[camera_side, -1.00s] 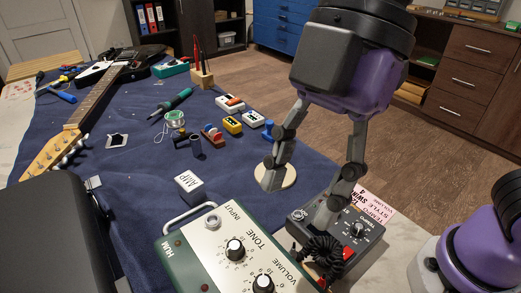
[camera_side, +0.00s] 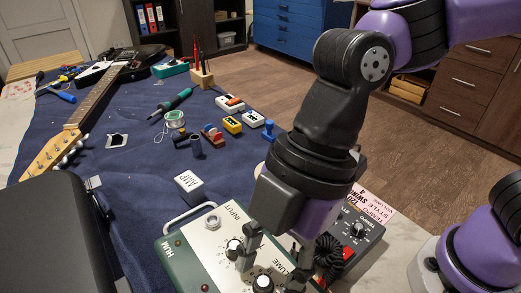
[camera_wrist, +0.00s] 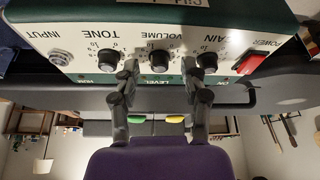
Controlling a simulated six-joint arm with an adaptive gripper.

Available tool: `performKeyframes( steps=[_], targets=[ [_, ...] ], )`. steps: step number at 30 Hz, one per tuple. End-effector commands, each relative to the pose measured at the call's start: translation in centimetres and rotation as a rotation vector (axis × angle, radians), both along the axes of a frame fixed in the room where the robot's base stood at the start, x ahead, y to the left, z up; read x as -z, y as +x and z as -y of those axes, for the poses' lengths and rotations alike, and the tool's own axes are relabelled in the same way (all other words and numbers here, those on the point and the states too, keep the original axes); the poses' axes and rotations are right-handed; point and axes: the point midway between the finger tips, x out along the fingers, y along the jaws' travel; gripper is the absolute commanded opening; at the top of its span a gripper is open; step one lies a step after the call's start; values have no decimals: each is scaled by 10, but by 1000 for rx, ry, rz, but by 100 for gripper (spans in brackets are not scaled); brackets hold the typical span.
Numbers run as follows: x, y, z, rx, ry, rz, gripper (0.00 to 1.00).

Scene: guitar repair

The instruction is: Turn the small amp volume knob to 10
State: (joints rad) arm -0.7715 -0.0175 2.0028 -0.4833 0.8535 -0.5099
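The small amp (camera_side: 206,243) is green with a cream panel and stands at the front of the bench in the side view. Its volume knob (camera_side: 263,284) is black with a pale top, low in that view. In the wrist view the volume knob (camera_wrist: 159,61) sits between the tone knob (camera_wrist: 108,60) and the gain knob (camera_wrist: 207,60), upside down. My gripper (camera_wrist: 160,68) is open, with one finger on each side of the volume knob and a gap visible on both sides. In the side view my gripper (camera_side: 270,268) reaches down over the amp panel. The knob's exact setting is too small to read.
A dark pedal box (camera_side: 359,235) with a coiled black cable (camera_side: 328,257) stands right of the amp. A white AMP block (camera_side: 189,186) lies behind it. A red power switch (camera_wrist: 248,63) is beside the gain knob. A guitar (camera_side: 92,108) lies at the left.

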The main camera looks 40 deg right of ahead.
Motion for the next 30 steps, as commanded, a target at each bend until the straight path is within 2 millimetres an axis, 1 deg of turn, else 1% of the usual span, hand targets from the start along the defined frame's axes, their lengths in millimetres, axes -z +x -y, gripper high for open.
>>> performKeyframes(
  steps=[1,2,3,10,15,18,26,27,28,30],
  targets=[
    [0,0,0,0,0,0,27],
    [0,0,0,0,0,0,12],
    [0,0,0,0,0,0,0],
    [0,-1,0,17,0,-1,0],
    [0,-3,-1,197,1,2,0],
    [0,-3,-1,266,1,0,0],
    [0,-2,0,277,1,0,0],
    [0,-2,0,276,1,0,37],
    [0,-2,0,276,1,0,52],
    [0,-2,0,276,1,0,52]
  ],
)
